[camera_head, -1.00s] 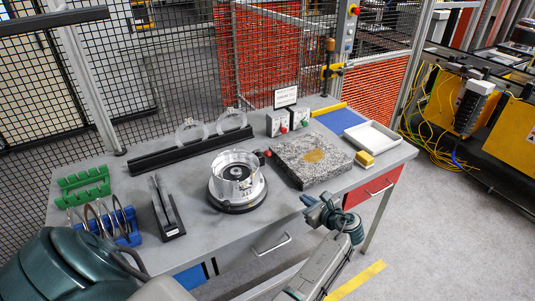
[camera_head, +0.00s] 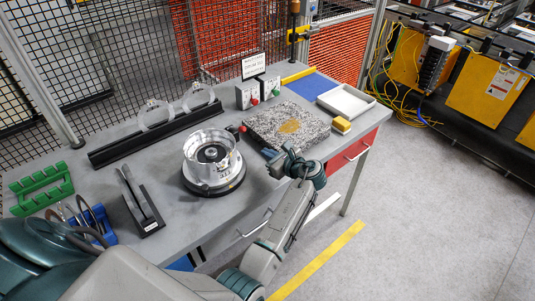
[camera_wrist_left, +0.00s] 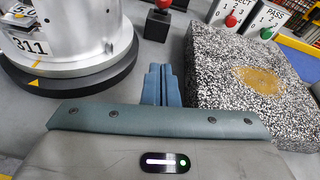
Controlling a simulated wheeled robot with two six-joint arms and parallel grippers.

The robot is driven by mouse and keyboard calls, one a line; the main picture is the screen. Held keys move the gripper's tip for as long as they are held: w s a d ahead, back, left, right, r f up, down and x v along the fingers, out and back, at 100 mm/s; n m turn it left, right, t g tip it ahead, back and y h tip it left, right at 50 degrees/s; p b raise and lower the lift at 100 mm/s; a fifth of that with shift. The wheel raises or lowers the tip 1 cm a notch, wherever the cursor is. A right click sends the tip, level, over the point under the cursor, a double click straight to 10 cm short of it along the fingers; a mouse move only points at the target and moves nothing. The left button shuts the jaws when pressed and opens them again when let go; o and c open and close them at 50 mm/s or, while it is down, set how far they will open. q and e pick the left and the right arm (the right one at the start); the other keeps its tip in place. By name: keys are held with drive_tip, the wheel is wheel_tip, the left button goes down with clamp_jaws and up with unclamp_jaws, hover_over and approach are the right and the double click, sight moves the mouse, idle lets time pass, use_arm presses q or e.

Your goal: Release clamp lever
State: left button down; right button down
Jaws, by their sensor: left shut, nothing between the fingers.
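The silver clutch drum (camera_head: 212,152) stands on a round black-rimmed base (camera_head: 215,188) near the table's middle. A red knob (camera_head: 243,128) shows just right of the drum; it may belong to the clamp lever, but I cannot tell. In the left wrist view a red ball (camera_wrist_left: 163,4) sits on a black block (camera_wrist_left: 157,24) beyond my fingers. My left gripper (camera_head: 270,156) is shut and empty, right of the drum and by the front edge of the granite slab. Its fingers (camera_wrist_left: 160,84) point between the drum base and the slab. My right gripper is out of view.
The speckled granite slab (camera_head: 265,130) lies close to the gripper. A black rail (camera_head: 125,150) with clear rings is behind the drum; green and blue racks are left.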

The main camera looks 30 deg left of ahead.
sight(236, 129)
use_arm(q)
drive_tip(key=b+x, duration=0.1)
drive_tip(key=x, duration=0.1)
drive_tip(key=b+x, duration=0.1)
drive_tip(key=x, duration=0.1)
drive_tip(key=b+x, duration=0.2)
drive_tip(key=x, duration=0.1)
drive_tip(key=shift+f, duration=0.3)
drive_tip(key=r, duration=0.1)
drive_tip(key=a+r, duration=0.1)
drive_tip(key=shift+w+a+r+p, duration=0.2)
drive_tip(key=shift+r+p, duration=0.1)
drive_tip(key=shift+p, duration=0.1)
drive_tip(key=shift+s+a+r, duration=0.15)
drive_tip(key=shift+a+r, duration=0.15)
drive_tip(key=shift+r, duration=0.4)
